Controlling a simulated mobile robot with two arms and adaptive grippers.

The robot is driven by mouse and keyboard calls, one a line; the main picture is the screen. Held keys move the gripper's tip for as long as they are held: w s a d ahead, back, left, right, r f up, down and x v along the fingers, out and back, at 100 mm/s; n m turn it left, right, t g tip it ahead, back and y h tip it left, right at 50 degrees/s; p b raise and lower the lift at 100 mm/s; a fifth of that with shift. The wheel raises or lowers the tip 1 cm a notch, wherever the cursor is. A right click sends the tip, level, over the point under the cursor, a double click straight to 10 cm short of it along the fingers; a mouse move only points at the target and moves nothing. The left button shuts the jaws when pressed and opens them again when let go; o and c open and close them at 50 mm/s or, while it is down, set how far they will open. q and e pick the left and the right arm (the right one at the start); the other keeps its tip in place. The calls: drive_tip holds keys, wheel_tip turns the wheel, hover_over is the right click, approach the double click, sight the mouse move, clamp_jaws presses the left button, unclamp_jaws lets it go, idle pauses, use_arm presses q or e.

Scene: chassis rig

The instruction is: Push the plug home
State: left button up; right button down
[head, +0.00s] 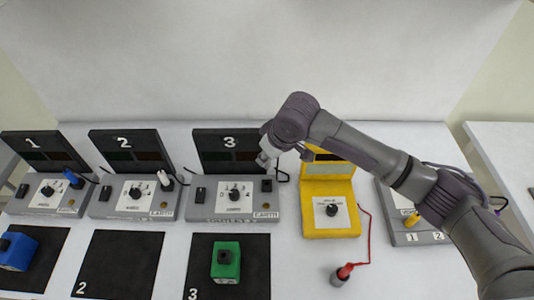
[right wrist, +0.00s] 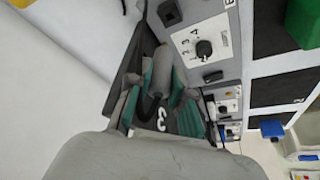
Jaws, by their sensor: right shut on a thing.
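My right gripper (head: 266,158) reaches in from the right and hangs over the back right part of station 3, close to its black upright panel (head: 222,140). The right wrist view shows its teal-padded fingers shut on a grey cylindrical plug (right wrist: 161,62). The plug is mostly hidden in the head view. Station 3's grey base (head: 198,213) carries a dial, a switch and a dark square socket (head: 267,185) at its right; the socket also shows in the right wrist view (right wrist: 170,13). The plug appears apart from this socket. My left gripper is not in view.
Stations 1 (head: 45,188) and 2 (head: 133,192) stand to the left with blue and white plugs. A green block (head: 226,262) lies on mat 3. A yellow tester (head: 329,200) with a red-lead probe (head: 343,273) stands right, near a grey box (head: 405,236) under my arm.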

sight(269, 167)
drive_tip(key=shift+r, duration=0.15)
drive_tip(key=shift+s+f+b, duration=0.1)
drive_tip(key=shift+f+b, duration=0.95)
drive_tip(key=shift+f, duration=1.95)
drive_tip(key=shift+p, duration=0.5)
drive_tip(key=shift+p, duration=0.45)
